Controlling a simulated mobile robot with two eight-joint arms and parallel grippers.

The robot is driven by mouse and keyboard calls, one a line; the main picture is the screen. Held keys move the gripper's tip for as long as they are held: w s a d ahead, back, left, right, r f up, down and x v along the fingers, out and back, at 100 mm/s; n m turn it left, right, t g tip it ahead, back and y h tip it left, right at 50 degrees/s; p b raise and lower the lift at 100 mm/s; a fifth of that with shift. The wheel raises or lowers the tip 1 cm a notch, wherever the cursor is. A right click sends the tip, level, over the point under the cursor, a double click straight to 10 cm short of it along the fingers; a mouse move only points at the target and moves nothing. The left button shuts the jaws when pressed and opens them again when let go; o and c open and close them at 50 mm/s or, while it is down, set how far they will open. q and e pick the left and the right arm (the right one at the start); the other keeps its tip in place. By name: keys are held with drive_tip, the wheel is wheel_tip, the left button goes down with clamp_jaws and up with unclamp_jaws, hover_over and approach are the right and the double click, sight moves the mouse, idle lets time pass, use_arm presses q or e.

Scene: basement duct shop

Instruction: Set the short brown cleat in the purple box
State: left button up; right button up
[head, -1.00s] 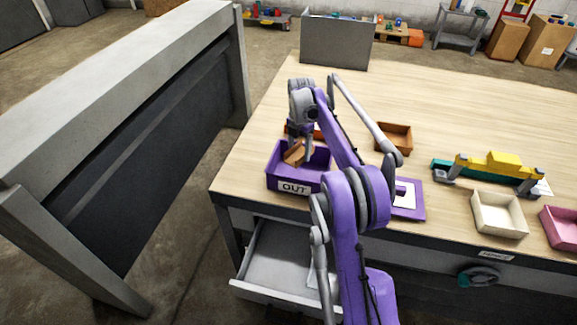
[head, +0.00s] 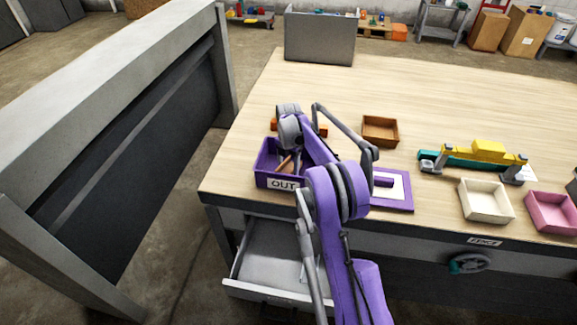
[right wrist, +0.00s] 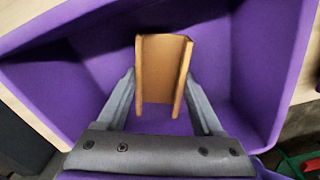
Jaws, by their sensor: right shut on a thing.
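The short brown cleat (right wrist: 162,72) is a small channel-shaped piece held between the fingers of my right gripper (right wrist: 165,100) in the right wrist view. Purple walls and floor of the purple box (right wrist: 262,60) surround it, so it is inside or just above the box; whether it touches the floor I cannot tell. In the head view the purple box (head: 265,165), with an "OUT" label, stands at the table's left front edge. My right gripper (head: 287,164) reaches down into it and partly hides the cleat (head: 284,162). My left gripper is not in view.
A brown tray (head: 380,130), a white tray (head: 486,201) and a pink tray (head: 552,211) stand on the table. A yellow and teal tool (head: 478,160) lies behind the white tray. An open drawer (head: 268,262) juts out below the box. The table's back middle is clear.

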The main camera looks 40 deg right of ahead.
sight(288, 171)
drive_tip(key=shift+f, duration=0.1)
drive_tip(key=o, duration=1.4)
drive_tip(key=shift+c, duration=0.2)
wheel_tip(288, 171, up, 12)
drive_tip(key=s+a+r+m+t, duration=0.1)
drive_tip(key=s+a+r+m, duration=0.15)
drive_tip(key=a, duration=0.25)
drive_tip(key=s+a+r+m, duration=0.2)
drive_tip(key=a+m, duration=0.1)
drive_tip(key=a, duration=0.3)
drive_tip(key=s+a+m+t, duration=0.3)
drive_tip(key=s+a+m, duration=0.7)
drive_tip(key=s+a, duration=0.4)
drive_tip(key=s+a+f+m, duration=0.2)
drive_tip(key=s+f+m, duration=0.1)
drive_tip(key=s, duration=0.2)
drive_tip(key=s+a+f+m+t, duration=0.1)
drive_tip(key=s+f+m, duration=0.2)
drive_tip(key=s, duration=0.3)
drive_tip(key=shift+s+a+f+p, duration=0.3)
drive_tip(key=shift+a+f, duration=0.1)
drive_tip(key=shift+f, duration=0.25)
